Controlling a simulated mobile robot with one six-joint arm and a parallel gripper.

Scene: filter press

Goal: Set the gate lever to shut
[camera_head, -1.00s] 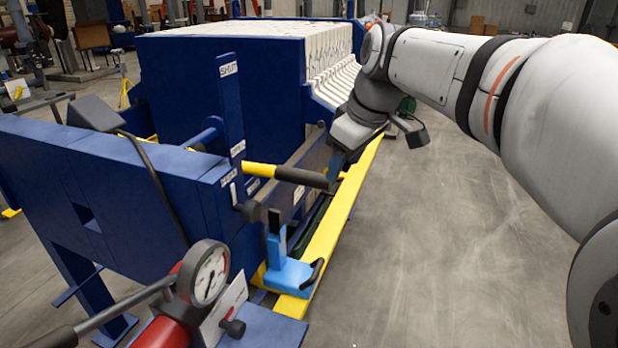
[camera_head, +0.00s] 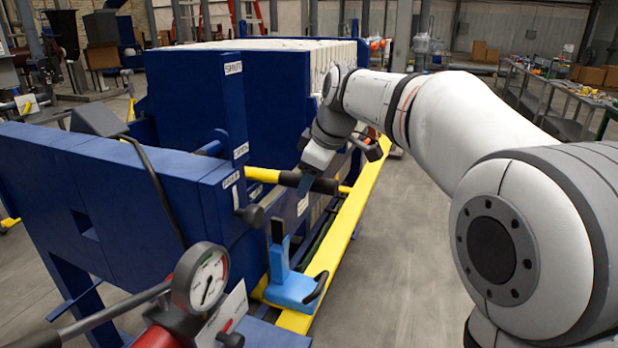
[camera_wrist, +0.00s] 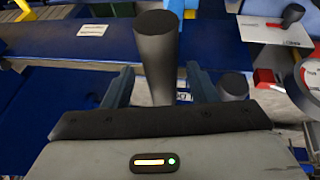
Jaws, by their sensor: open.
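The gate lever is a yellow bar (camera_head: 263,175) with a black grip (camera_head: 326,186), lying roughly level and pointing right from the blue frame. A tall blue post (camera_head: 231,112) above its left end carries a SHUT label (camera_head: 233,68) near the top. My gripper (camera_head: 306,187) is at the black grip in the head view, its fingers partly hidden by the wrist. In the wrist view the black grip (camera_wrist: 157,62) stands between the two blue fingers of my open gripper (camera_wrist: 160,85), with a gap on each side.
A black knob (camera_head: 251,215) sticks out below the lever. A light blue bracket (camera_head: 291,287) stands on the yellow rail (camera_head: 345,230). A round gauge (camera_head: 207,280) is in the near foreground. The floor right of the rail is clear.

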